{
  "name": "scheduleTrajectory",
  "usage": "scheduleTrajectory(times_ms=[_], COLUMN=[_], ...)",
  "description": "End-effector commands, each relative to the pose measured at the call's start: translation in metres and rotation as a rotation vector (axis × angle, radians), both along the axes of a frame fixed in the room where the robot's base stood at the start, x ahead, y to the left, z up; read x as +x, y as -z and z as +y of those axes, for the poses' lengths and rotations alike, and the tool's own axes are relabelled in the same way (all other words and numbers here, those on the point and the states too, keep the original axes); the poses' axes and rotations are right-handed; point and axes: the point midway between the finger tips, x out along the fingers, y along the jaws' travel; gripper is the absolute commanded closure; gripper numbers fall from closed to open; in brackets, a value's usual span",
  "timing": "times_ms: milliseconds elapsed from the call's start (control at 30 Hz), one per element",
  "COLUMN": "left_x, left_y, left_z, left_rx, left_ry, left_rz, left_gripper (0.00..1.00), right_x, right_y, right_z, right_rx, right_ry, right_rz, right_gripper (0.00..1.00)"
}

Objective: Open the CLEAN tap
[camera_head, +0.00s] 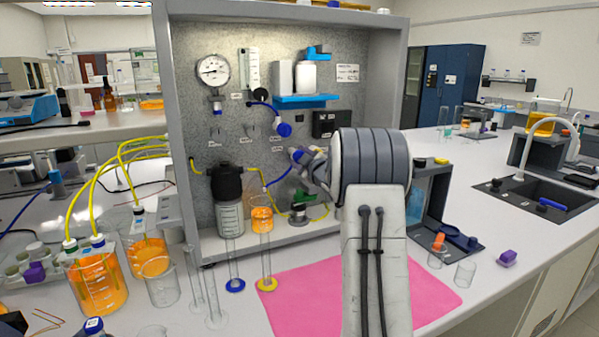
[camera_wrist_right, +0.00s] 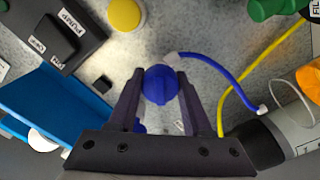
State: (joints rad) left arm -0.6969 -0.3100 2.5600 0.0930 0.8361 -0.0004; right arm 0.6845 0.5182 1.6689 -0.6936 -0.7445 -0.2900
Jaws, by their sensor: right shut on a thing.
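A blue tap knob (camera_wrist_right: 161,85) sits between the two dark fingers of my right gripper (camera_wrist_right: 160,95) in the right wrist view, and the fingers are shut on it. A blue tube runs from it to the right. In the head view my right gripper (camera_head: 302,158) reaches the back panel below the blue shelf, left of the black pump box; the arm hides much of it. Another blue knob (camera_head: 284,129) shows just above it. I cannot read a CLEAN label on the held tap. My left gripper is not in view.
A blue shelf (camera_head: 303,101) and the black pump box (camera_head: 331,123) are close to the gripper.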

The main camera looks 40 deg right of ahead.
Motion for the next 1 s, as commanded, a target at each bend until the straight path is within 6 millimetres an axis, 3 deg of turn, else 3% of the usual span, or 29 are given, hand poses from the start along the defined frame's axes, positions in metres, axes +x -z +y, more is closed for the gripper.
scheduleTrajectory(times_ms=[33, 400, 1000], left_x=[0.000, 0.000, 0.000], left_y=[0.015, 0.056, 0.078], left_z=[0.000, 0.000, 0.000], left_rx=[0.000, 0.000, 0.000], left_ry=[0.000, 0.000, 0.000], left_rz=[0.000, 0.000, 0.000], left_gripper=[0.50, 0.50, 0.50], right_x=[0.000, 0.000, 0.001], right_y=[0.006, 0.005, 0.002], right_z=[0.001, 0.001, 0.002], right_rx=[-0.047, -0.356, -0.572], right_ry=[-0.001, -0.001, -0.002], right_rz=[0.008, 0.084, 0.137], right_gripper=[1.00, 1.00, 1.00])
